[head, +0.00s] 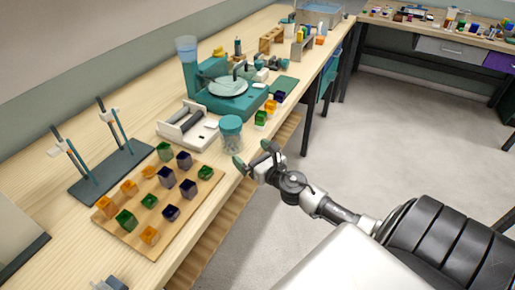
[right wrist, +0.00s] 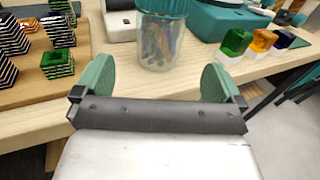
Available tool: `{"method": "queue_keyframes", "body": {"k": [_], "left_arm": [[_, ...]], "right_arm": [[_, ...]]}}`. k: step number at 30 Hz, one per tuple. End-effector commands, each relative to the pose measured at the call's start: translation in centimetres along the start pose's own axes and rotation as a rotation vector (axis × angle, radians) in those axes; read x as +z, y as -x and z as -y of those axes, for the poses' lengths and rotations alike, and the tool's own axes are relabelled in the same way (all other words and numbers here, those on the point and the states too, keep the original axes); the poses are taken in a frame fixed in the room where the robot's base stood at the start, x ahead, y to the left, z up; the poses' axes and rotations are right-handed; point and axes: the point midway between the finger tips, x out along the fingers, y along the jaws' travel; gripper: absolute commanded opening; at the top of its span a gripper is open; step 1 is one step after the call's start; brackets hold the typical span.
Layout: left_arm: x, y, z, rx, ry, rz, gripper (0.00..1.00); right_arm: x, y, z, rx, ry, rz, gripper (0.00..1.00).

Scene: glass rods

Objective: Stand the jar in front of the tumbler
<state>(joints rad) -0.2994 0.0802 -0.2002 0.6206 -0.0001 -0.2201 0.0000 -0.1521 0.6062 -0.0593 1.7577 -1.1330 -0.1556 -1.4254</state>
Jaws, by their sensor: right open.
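The jar (head: 231,133) is a clear vessel with a teal lid and coloured pieces inside. It stands upright near the front edge of the workbench, and its lower part shows in the right wrist view (right wrist: 160,45). A tall bluish translucent vessel (head: 187,62), which looks like the tumbler, stands farther back beside the teal machine. My right gripper (head: 254,155) is open and empty at the bench's front edge, its green fingers spread towards the jar but not around it. In the right wrist view the jar lies beyond and between the fingertips (right wrist: 158,80). My left gripper is not in view.
A wooden board (head: 150,222) with several coloured cubes lies left of the jar. A white device (head: 188,128) stands behind it. The teal machine (head: 225,98) and three small cubes (head: 270,106) are to its right. A dark rack (head: 110,170) stands farther left.

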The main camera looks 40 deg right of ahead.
Motion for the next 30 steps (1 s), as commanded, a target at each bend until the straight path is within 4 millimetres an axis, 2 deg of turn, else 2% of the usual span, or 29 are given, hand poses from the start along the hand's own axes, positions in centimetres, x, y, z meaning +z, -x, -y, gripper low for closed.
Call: {"method": "queue_keyframes", "body": {"k": [1, 6, 14, 17, 20, 23, 24, 26, 27, 29, 30], "left_arm": [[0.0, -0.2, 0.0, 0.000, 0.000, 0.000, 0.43], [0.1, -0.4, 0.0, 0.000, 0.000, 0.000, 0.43], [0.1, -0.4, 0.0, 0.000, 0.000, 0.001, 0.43], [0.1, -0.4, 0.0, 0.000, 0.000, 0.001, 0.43], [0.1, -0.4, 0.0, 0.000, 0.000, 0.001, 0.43], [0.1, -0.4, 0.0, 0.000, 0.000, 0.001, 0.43], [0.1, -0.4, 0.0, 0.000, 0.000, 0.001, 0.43], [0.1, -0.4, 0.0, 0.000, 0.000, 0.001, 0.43], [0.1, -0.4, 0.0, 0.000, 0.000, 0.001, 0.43], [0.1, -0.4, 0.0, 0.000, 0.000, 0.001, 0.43], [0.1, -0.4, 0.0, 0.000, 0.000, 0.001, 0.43]], "right_arm": [[-0.3, 0.8, 0.0, 0.000, 0.000, -0.003, 0.99], [-0.1, 2.2, 0.0, 0.000, -0.001, -0.001, 0.99], [0.0, 2.5, 0.0, -0.001, -0.002, 0.000, 0.99], [-1.3, 2.6, 0.3, -0.015, -0.049, -0.025, 0.99], [-5.5, 3.2, 1.1, -0.068, -0.222, -0.105, 0.99], [-12.5, 4.9, 1.9, -0.178, -0.516, -0.226, 0.99], [-16.0, 6.2, 1.9, -0.243, -0.662, -0.281, 0.99], [-21.6, 8.7, 1.7, -0.367, -0.898, -0.359, 0.99], [-25.2, 10.7, 1.2, -0.460, -1.054, -0.405, 0.99], [-30.1, 14.1, 0.2, -0.615, -1.277, -0.456, 0.99], [-33.2, 16.7, -0.8, -0.728, -1.417, -0.482, 0.99]]}}
